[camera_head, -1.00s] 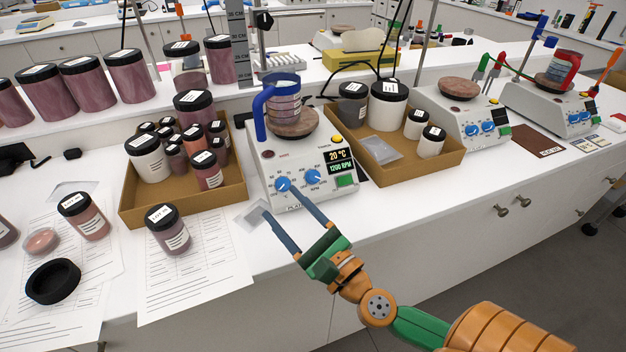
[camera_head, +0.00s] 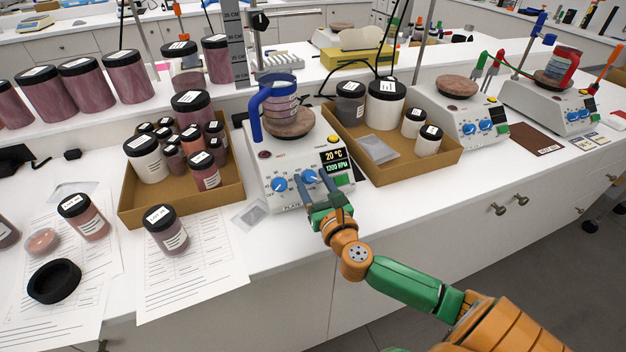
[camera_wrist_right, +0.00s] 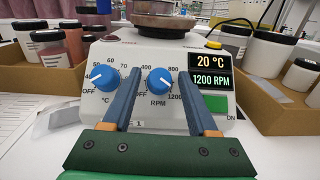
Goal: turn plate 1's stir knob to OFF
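Plate 1 (camera_head: 270,193) is the white hotplate stirrer nearest me; its display (camera_head: 335,161) reads 20 °C and 1200 RPM. Its stir knob (camera_wrist_right: 159,82), blue and marked RPM, is the right-hand one of two; its exact pointer direction is hard to read. The blue heat knob (camera_head: 279,184) is to its left and also shows in the wrist view (camera_wrist_right: 102,77). My right gripper (camera_head: 313,180) is open, its blue-grey fingers (camera_wrist_right: 159,76) on either side of the stir knob, with gaps visible between fingers and knob. My left gripper is not in view.
A beaker with a blue handle (camera_head: 279,100) stands on plate 1's top. Cardboard trays of jars flank it, left (camera_head: 128,205) and right (camera_head: 400,180). A green button (camera_wrist_right: 216,104) is right of the right finger. Loose jars and paper sheets lie front left.

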